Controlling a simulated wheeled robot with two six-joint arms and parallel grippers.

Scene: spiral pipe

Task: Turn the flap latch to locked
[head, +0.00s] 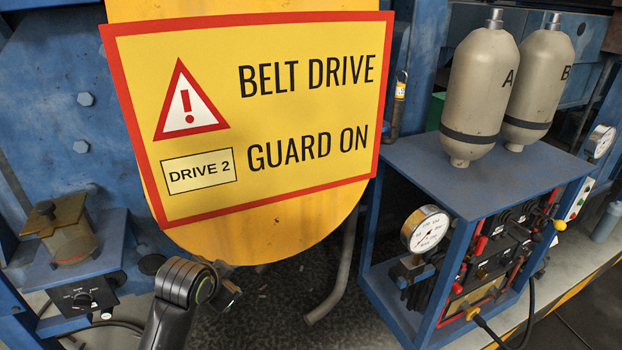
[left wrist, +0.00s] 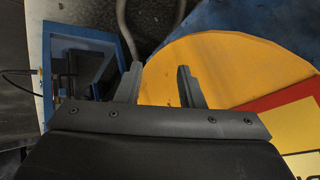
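I cannot make out a flap latch for certain in either view. A large yellow belt drive guard (head: 265,235) with a red-bordered warning sign (head: 250,110) fills the middle of the head view. My left gripper (head: 228,290) is just under the guard's lower rounded edge, partly hidden by its own wrist. In the left wrist view its two fingers (left wrist: 158,82) are apart with nothing between them, and the guard (left wrist: 225,72) shows beyond and to the right of them. My right gripper is in neither view.
At right, a blue frame (head: 470,170) carries two grey cylinders (head: 480,90), a gauge (head: 425,230) and cables. A grey hose (head: 335,280) hangs below the guard.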

